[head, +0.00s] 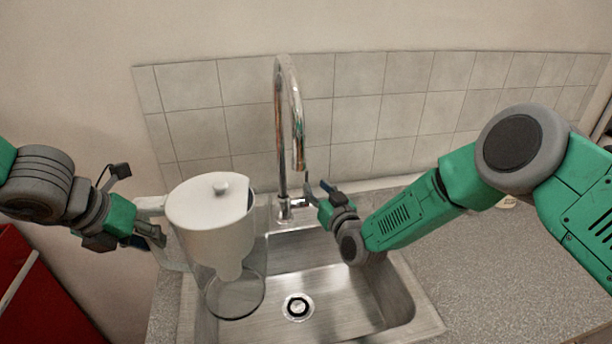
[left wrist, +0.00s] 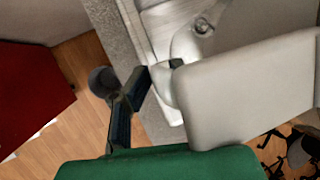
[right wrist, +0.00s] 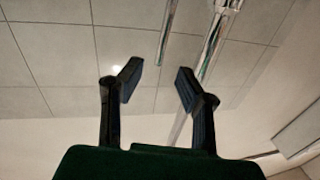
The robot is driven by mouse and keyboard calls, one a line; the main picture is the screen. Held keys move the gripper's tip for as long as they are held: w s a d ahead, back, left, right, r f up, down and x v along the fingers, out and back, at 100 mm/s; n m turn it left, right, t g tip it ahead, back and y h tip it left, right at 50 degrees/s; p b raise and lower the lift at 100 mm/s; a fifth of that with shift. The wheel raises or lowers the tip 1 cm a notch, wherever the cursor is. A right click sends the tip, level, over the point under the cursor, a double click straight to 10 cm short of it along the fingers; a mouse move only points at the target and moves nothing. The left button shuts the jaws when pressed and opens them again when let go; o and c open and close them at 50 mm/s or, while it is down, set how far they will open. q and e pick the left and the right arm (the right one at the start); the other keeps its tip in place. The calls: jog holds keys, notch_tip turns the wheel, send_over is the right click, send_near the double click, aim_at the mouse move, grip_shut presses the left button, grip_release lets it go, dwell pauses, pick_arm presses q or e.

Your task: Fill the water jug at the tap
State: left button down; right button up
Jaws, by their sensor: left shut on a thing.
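The water jug (head: 212,225) is white above with a clear lower part and a lid with a small knob. It is upright over the left part of the sink, left of the tap. My left gripper (head: 158,236) is shut on its handle; the jug also shows in the left wrist view (left wrist: 245,95). The chrome tap (head: 280,130) has a tall curved spout that ends right of the jug. My right gripper (head: 318,190) is beside the tap, near its base. In the right wrist view its fingers (right wrist: 158,88) are apart and empty, with the tap beyond them.
The steel sink (head: 345,300) has a drain (head: 298,307) in its floor. A tiled splashback (head: 370,110) stands behind. A red object (head: 40,300) is at the lower left.

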aim_at(307, 177)
jog(key=x, duration=0.6)
jog(key=shift+w+a, duration=0.15)
jog(key=shift+w, duration=0.1)
grip_shut()
